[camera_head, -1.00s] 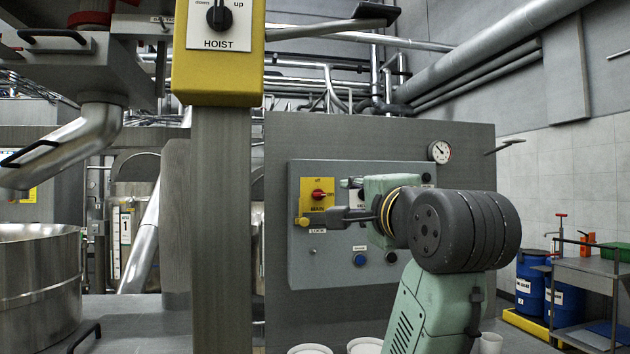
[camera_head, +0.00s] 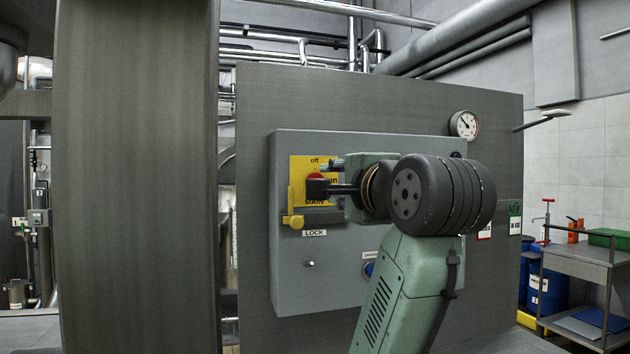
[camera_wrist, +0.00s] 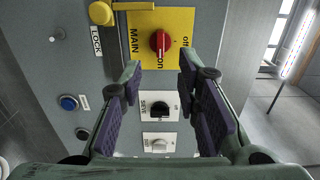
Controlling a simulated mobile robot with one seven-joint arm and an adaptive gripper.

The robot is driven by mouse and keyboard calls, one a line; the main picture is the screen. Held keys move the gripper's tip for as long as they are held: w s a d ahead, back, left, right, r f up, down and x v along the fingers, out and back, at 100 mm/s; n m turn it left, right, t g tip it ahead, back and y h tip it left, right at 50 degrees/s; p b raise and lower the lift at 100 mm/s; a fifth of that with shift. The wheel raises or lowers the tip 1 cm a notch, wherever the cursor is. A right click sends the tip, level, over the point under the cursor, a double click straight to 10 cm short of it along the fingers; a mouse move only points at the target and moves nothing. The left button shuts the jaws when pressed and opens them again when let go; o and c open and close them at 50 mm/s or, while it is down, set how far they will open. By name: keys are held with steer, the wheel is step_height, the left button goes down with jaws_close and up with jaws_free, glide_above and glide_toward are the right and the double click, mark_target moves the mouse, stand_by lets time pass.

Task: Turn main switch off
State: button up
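The main switch is a red knob (camera_wrist: 160,42) on a yellow plate (camera_wrist: 172,17) marked MAIN, off and on. Its ridge appears to lie towards the "on" mark. In the head view the red knob (camera_head: 315,177) shows partly behind my gripper (camera_head: 318,188). In the wrist view my gripper (camera_wrist: 160,78) is open, its two dark-padded fingers apart and nothing between the pads. The knob appears in front of the fingertips, between them in the picture, with no contact visible. A yellow-ended lock slider (camera_head: 293,222) sits below the plate, over the LOCK label.
The grey control box (camera_head: 288,262) carries other controls, including a black knob (camera_wrist: 159,107) and a blue button (camera_wrist: 69,103). A grey post (camera_head: 135,180) stands at left in the head view. A gauge (camera_head: 464,124) is on the panel at upper right. A cart (camera_head: 580,257) stands far right.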

steer(key=p+x, duration=0.3)
steer(key=x, duration=0.6)
steer(key=shift+w, duration=0.25)
steer(key=shift+a, duration=0.1)
steer(key=shift+c, duration=0.6)
steer(key=shift+f, duration=0.1)
jaws_close()
